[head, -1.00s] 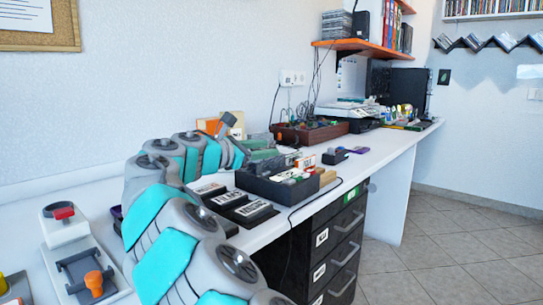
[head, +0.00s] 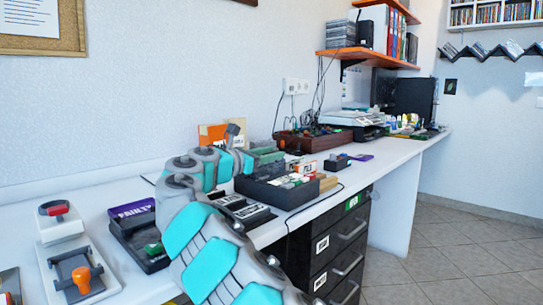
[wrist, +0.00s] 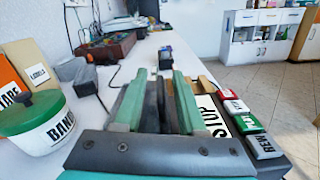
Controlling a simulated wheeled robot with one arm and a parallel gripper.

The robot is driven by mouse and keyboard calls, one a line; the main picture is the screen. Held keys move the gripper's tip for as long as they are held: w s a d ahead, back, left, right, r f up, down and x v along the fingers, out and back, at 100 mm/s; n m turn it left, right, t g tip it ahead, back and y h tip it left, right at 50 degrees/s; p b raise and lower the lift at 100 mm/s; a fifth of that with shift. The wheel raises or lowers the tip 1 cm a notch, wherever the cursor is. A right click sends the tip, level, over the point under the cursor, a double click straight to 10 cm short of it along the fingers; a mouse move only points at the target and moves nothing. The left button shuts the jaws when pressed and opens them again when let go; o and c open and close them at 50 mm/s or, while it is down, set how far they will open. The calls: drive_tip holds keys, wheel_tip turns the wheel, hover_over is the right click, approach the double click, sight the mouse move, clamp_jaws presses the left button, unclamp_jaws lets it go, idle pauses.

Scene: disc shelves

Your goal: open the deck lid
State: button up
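A black deck-like box (head: 262,192) stands on the white desk, with red, white and green pieces at its right side in the head view. In the wrist view, pieces marked STOP (wrist: 210,116) and REW (wrist: 265,146) lie to the right of my gripper (wrist: 159,78). I cannot clearly make out the deck lid; my gripper and arm cover part of that area. My gripper's green fingers stand apart with a narrow dark gap, and I see nothing clearly held. In the head view my gripper (head: 265,154) is at the box's back side.
A wooden tray (head: 308,136) with cables stands beyond. A labelled dark case (head: 138,232) and an orange-knobbed device (head: 82,280) are at the near left. Black drawers (head: 335,250) stand under the desk.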

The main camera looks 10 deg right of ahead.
drive_tip(key=shift+w+d, duration=0.1)
drive_tip(key=shift+d, duration=0.1)
clamp_jaws()
idle(1.4)
